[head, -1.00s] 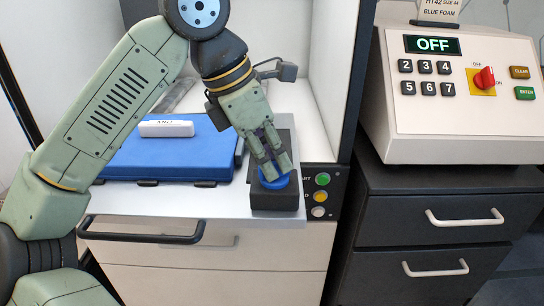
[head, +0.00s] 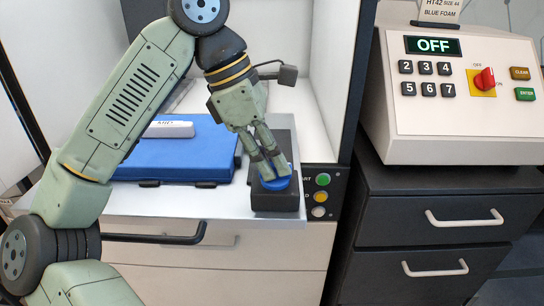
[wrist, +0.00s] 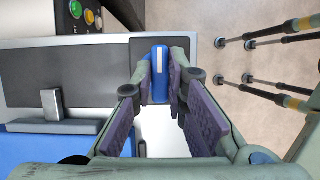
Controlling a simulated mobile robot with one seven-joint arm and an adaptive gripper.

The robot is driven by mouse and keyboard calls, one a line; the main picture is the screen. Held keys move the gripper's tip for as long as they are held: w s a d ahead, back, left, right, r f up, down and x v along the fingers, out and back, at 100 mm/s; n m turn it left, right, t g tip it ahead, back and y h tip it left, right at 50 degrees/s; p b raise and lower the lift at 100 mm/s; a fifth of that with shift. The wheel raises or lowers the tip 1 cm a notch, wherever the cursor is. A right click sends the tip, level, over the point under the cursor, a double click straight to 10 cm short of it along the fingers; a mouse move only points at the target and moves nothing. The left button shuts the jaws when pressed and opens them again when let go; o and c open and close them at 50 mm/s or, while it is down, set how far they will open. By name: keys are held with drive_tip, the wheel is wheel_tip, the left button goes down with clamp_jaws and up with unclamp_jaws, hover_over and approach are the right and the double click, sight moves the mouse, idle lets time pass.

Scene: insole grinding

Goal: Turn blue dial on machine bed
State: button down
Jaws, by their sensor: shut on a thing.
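The blue dial (head: 275,184) sits on a black block at the front right of the machine bed (head: 225,207). In the wrist view the dial (wrist: 160,92) shows a raised grip with a white stripe, upright in the picture. My gripper (head: 268,167) points down onto the dial. Its two fingers (wrist: 160,75) stand on either side of the raised grip and are shut on it. The fingers partly hide the dial in the head view.
Start-panel buttons (head: 321,196) are close on the right. A control box (head: 470,110) reading OFF stands further right. A black handle bar (head: 155,238) is in front.

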drive_tip(key=c, duration=1.6)
unclamp_jaws()
drive_tip(key=v, duration=1.2)
